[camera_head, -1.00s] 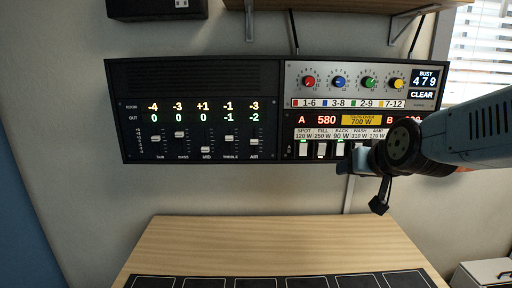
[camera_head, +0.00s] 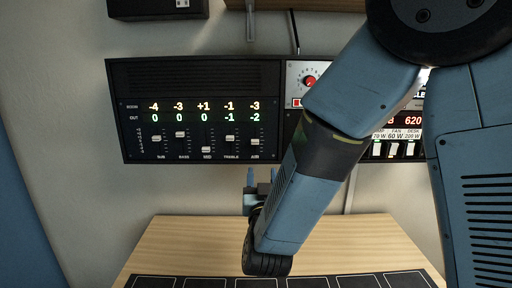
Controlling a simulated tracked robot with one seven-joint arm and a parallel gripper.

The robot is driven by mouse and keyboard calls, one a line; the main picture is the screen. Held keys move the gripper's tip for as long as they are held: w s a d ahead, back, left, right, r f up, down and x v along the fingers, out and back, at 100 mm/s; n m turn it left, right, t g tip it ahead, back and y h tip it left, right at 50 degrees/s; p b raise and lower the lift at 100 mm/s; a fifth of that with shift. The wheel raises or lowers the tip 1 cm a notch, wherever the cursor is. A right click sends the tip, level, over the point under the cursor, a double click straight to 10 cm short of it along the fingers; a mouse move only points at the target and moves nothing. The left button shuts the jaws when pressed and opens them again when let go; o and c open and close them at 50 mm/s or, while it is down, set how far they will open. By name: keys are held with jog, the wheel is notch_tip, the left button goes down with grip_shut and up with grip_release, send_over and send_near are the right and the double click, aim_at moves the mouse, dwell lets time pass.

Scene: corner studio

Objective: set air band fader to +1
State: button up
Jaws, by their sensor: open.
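The black fader panel (camera_head: 195,75) hangs on the wall at the left. Its air fader (camera_head: 255,142) is the rightmost of the row, and its cap sits slightly lower than the treble fader's (camera_head: 231,139). Above the air fader, the ROOM readout shows -3 and the OUT readout (camera_head: 255,117) shows -2. My gripper (camera_head: 261,173) is open and empty, with its fingers pointing up. In the picture it is just below the panel's lower right part, near the air fader. I cannot tell its distance from the panel; no contact shows.
The right panel (camera_head: 300,75), with knobs and switches, is largely hidden behind my arm. A wooden table (camera_head: 180,240) with a row of dark squares lies below. A dark box (camera_head: 155,8) is on the wall at upper left, and a shelf runs along the top.

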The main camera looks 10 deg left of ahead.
aim_at(255, 142)
jog(key=shift+t, duration=0.7)
jog(key=x, duration=0.3)
jog(key=a+x, duration=0.1)
jog(key=x, duration=0.7)
jog(key=shift+a+r, duration=0.25)
jog(key=shift+a, duration=0.15)
jog(key=shift+c, duration=0.4)
grip_shut()
